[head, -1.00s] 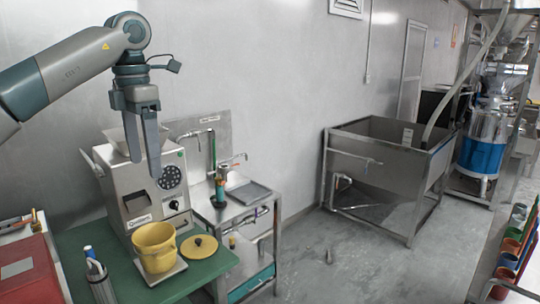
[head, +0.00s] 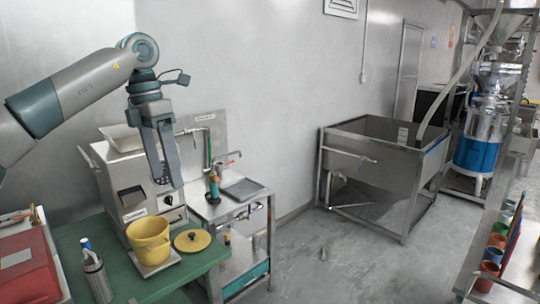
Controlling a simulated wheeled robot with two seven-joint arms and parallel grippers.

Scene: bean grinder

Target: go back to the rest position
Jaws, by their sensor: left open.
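My left gripper (head: 164,184) hangs from the arm that comes in from the left. It points down in front of the bean grinder (head: 120,180), with its two fingers apart and nothing seen between them. The grinder is a grey metal box with a hopper on top, partly hidden by the gripper. A yellow pot (head: 150,242) stands at the grinder's front on the green table (head: 190,278). Its yellow lid (head: 193,240) lies beside it on the right. My right gripper is not in view.
A red box (head: 28,270) and a metal canister (head: 96,275) are at the lower left. A steel sink stand (head: 228,205) is right of the table. A large steel tank (head: 385,160) stands farther back. Several coloured cups (head: 489,268) stand at the right edge. The floor between is open.

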